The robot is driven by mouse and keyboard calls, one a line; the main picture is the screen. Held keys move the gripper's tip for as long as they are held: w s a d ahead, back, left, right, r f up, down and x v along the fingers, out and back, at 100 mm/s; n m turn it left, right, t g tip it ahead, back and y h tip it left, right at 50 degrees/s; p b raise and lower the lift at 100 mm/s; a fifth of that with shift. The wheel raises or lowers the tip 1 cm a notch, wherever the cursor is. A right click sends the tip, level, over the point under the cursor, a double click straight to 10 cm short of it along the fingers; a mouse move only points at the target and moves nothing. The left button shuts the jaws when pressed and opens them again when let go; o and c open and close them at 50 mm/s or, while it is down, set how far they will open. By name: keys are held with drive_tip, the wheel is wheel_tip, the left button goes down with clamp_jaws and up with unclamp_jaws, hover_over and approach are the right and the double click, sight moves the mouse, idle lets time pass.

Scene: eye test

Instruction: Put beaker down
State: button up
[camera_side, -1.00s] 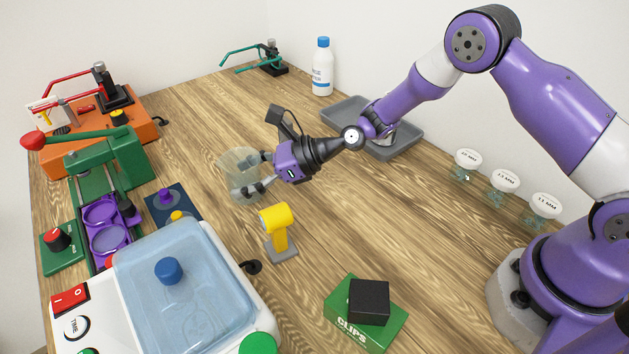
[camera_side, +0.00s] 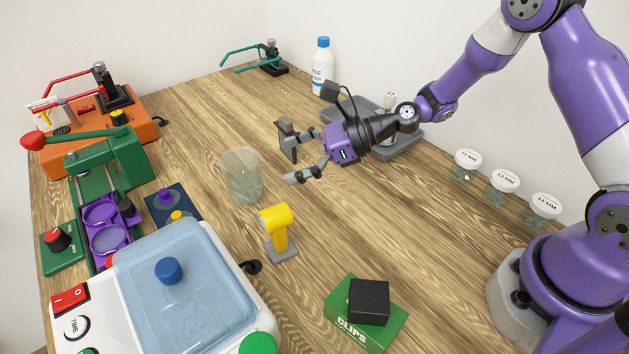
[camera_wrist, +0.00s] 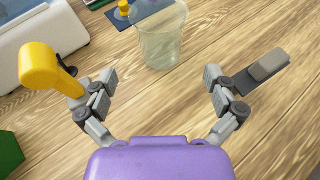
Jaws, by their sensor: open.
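The clear beaker (camera_side: 240,176) stands upright on the wooden table left of my gripper in the side view. It also shows in the wrist view (camera_wrist: 160,42), beyond the fingertips. My gripper (camera_side: 292,160) is open and empty, with a gap of bare table between it and the beaker. In the wrist view my gripper's two fingers (camera_wrist: 161,85) are spread wide apart, with only table between them.
A yellow device on a grey foot (camera_side: 278,232) stands close in front of the beaker. A white machine with a blue clear lid (camera_side: 205,300) is at front left. A grey tray (camera_side: 400,142) and a white bottle (camera_side: 322,72) are behind. Bare table lies right of the yellow device.

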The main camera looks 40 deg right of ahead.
drive_tip(key=v, duration=0.2)
drive_tip(key=shift+s+d+r, duration=0.1)
drive_tip(key=shift+d, duration=0.15)
drive_tip(key=shift+s+d+r+n, duration=0.1)
drive_tip(key=shift+s+r+n, duration=0.15)
drive_tip(key=shift+n, duration=0.05)
drive_tip(key=s+d+r+n+g+h, duration=0.1)
drive_tip(key=s+d+r+n+h, duration=0.4)
drive_tip(key=s+n, duration=0.4)
drive_tip(key=s+d+r+n+g+h, duration=0.1)
drive_tip(key=s+d+r+n+h, duration=0.4)
drive_tip(key=s+n, duration=0.4)
drive_tip(key=r+n+h, duration=0.1)
drive_tip(key=n, duration=0.5)
drive_tip(key=shift+d, duration=0.35)
